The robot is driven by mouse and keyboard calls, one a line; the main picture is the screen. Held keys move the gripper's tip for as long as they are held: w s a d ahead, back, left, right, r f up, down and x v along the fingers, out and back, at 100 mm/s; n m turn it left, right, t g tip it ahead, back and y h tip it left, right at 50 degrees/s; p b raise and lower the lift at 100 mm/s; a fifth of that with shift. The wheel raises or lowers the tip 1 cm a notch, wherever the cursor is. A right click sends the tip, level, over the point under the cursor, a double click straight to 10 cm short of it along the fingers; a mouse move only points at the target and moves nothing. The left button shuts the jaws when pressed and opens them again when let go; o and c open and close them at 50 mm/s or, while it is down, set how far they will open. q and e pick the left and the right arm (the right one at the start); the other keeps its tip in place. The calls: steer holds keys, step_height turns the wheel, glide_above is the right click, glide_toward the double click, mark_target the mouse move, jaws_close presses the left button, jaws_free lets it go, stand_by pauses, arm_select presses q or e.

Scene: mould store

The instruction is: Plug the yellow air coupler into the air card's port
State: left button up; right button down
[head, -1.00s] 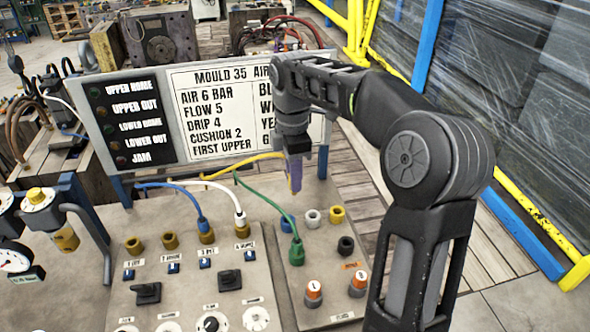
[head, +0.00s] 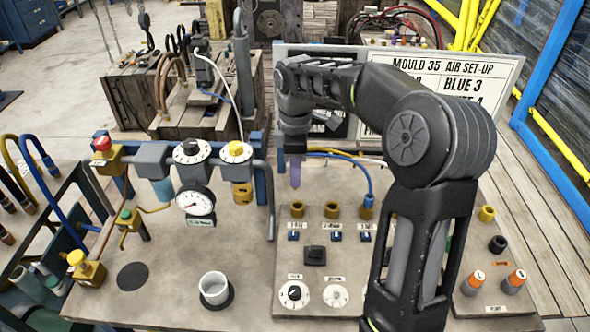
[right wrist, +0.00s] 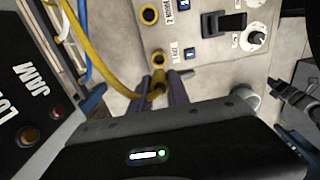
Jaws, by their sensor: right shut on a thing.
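My right gripper (head: 295,172) points down, its purple fingers just above the leftmost brass port (head: 297,209) of the panel. In the right wrist view it is shut on the yellow coupler (right wrist: 157,87), whose yellow hose (right wrist: 112,84) runs off to the upper left. The coupler's tip is close to the port labelled 1 (right wrist: 160,58); I cannot tell whether they touch. The air card (head: 470,66) stands behind the panel; my right arm covers most of it, and its yellow line cannot be read. My left gripper is not in view.
A second brass port (head: 332,210) is empty; a blue hose (head: 368,183) is plugged into the third. A regulator row with a gauge (head: 195,201) and a white cup (head: 213,287) stand to the left.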

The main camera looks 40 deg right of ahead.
steer(key=shift+s+d, duration=0.15)
steer(key=shift+d, duration=0.15)
steer(key=shift+a, duration=0.1)
steer(key=shift+f, duration=0.1)
step_height(320, 180, down, 4)
steer(key=b, duration=0.4)
steer(key=shift+f, duration=0.75)
steer(key=shift+f, duration=0.2)
stand_by(0.5)
